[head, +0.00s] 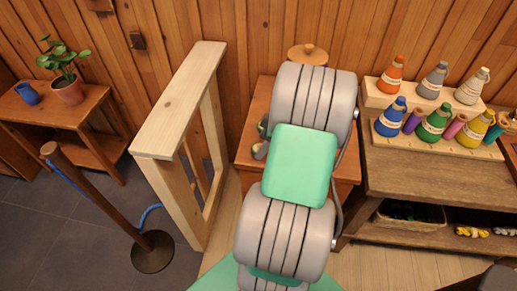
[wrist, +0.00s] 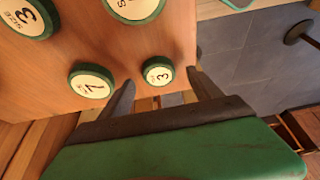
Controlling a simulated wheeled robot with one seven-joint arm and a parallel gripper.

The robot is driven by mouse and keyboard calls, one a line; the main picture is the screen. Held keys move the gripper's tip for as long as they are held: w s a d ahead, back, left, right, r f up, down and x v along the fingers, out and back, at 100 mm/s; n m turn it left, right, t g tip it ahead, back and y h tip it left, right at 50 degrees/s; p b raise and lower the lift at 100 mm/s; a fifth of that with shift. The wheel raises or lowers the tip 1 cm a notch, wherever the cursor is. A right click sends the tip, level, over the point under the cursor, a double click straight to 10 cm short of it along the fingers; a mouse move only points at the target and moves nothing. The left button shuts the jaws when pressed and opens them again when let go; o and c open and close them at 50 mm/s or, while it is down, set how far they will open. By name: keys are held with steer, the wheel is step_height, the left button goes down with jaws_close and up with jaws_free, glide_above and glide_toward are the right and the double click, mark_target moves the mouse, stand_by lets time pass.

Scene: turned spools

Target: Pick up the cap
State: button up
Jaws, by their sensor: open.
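In the wrist view, several round pieces with green rims and cream numbered faces sit on an orange-brown wooden top (wrist: 60,60). A small disc marked 3 (wrist: 158,74) appears between the fingertips of my gripper (wrist: 161,78). My gripper is open, and I see no contact with the disc. A disc marked 7 (wrist: 91,80) is left of the left finger. A larger disc marked size 3 (wrist: 27,17) is at the upper left. I cannot tell which piece is the cap. In the head view my arm hides my gripper and most of the wooden table (head: 250,168).
In the head view a round wooden lid-like piece with a knob (head: 307,54) shows behind my arm. A pale wooden frame (head: 180,100) stands left. A shelf (head: 420,180) with several coloured cones is right. A rope post (head: 100,205) stands at the left.

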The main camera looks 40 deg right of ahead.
steer(key=shift+x, duration=1)
steer(key=c, duration=1.4)
steer(key=shift+d+r, duration=0.1)
steer(key=shift+r, duration=0.1)
